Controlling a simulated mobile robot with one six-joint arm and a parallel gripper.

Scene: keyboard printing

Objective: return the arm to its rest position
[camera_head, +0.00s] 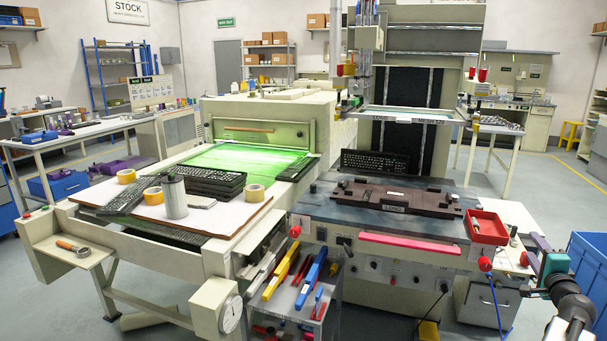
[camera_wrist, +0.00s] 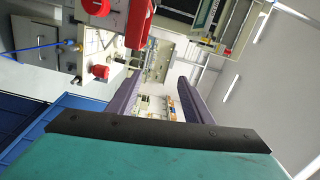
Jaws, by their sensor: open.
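My gripper (camera_head: 529,250) is at the lower right of the head view, with a teal body and purple fingers. It is in front of the right end of the printing machine, just right of and below the red tray (camera_head: 487,228). In the wrist view, my gripper (camera_wrist: 156,95) has its two purple fingers spread apart, with nothing between them. It is open and empty. My arm comes in from the bottom right corner of the head view, and most of it is out of frame.
Blue bins (camera_head: 590,255) stand close on the right and also show in the wrist view (camera_wrist: 35,135). A dark fixture (camera_head: 395,195) lies on the machine bed; a keyboard (camera_head: 375,162) stands behind it. Stacked keyboards (camera_head: 215,182) and tape rolls lie on the left table.

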